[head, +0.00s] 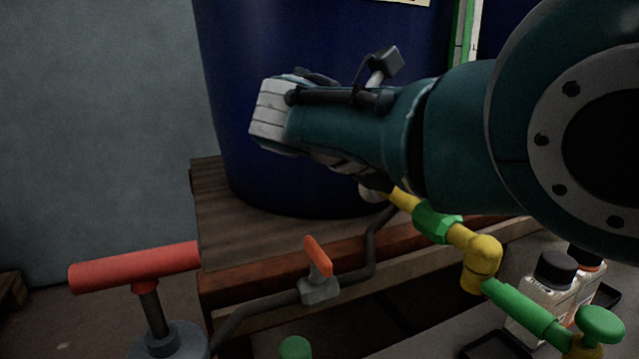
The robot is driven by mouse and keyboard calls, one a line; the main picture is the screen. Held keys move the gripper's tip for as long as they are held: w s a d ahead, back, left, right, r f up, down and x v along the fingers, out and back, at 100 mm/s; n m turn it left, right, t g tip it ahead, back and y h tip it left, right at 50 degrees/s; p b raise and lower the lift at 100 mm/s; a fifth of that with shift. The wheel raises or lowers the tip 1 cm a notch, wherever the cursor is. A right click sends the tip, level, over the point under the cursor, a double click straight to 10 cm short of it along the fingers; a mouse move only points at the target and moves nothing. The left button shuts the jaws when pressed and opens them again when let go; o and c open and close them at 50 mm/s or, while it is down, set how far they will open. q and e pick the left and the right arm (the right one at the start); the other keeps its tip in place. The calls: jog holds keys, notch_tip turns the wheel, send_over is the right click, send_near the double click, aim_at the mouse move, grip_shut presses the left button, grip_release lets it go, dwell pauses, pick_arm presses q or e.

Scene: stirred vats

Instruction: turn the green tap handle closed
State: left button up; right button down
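A round green handle (600,324) sits at the lower right, at the end of a green pipe piece (524,311). A second green knob (295,347) is cut off by the bottom edge; I cannot tell for certain which is the tap handle. My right arm comes in from the right and crosses in front of the blue vat. Its gripper (268,110) points left, well above and apart from both green handles. Its fingers are not clear enough to tell open from shut. The arm hides part of the vat and piping. My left gripper is not in view.
The blue vat (300,185) stands on a wooden platform (222,215). A yellow pipe (482,252) with a green fitting (435,222) runs below my arm. An orange lever (318,256), a red T-handle (135,268) and a black-capped white bottle (545,290) stand nearby.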

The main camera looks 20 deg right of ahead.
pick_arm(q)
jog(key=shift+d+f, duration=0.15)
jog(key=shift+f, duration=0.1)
pick_arm(e)
jog(key=c, duration=0.9)
grip_release()
jog(key=shift+d, duration=0.1)
jog(key=shift+a+r, duration=0.15)
jog(key=shift+a, duration=0.25)
pick_arm(q)
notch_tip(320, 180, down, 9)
jog(key=b, duration=0.9)
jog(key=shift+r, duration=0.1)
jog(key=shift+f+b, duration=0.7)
pick_arm(e)
jog(key=v, duration=0.9)
jog(key=shift+r, duration=0.1)
